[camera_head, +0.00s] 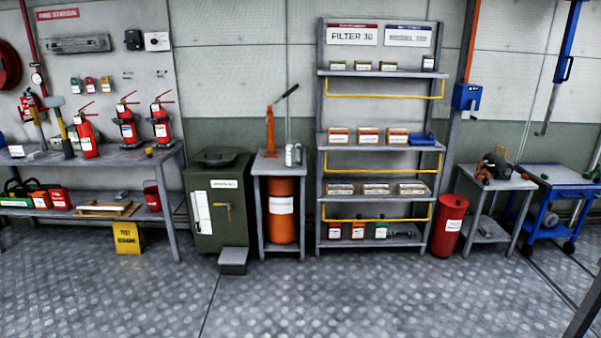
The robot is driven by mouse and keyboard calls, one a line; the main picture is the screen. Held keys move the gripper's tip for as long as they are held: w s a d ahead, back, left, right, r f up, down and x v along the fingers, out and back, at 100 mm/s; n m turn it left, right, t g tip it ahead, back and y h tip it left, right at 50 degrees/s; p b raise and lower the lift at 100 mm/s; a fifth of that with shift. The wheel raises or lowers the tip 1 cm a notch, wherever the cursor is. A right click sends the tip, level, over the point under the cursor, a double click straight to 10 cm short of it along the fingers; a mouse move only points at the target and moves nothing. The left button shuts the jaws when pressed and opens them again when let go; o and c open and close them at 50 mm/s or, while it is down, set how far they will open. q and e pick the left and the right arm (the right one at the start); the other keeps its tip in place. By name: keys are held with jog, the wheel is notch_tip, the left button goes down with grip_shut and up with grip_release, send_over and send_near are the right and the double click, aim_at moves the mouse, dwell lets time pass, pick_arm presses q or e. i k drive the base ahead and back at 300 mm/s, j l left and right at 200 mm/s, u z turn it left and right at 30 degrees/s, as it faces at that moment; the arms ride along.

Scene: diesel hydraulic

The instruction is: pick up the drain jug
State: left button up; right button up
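I cannot tell for certain which thing is the drain jug. A small grey-white upright vessel (293,155) stands on top of the small metal stand (278,163) in the middle, right of an orange hand pump (270,130). It is too small to tell whether it is a jug. Red and green cans (358,230) stand on the lowest level of the filter shelf. More red and green cans (38,194) stand on the lower shelf of the left bench. Neither of my grippers is in view.
A green cabinet (220,207) with a grey step (233,260) stands left of the stand. The filter rack (381,74) is right of it. A yellow floor sign (128,238) and a red bin (449,225) stand on the floor. The metal floor (300,305) in front is clear.

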aim_at(294, 152)
jog(key=i+l+u, duration=0.15)
jog(key=i, duration=1.95)
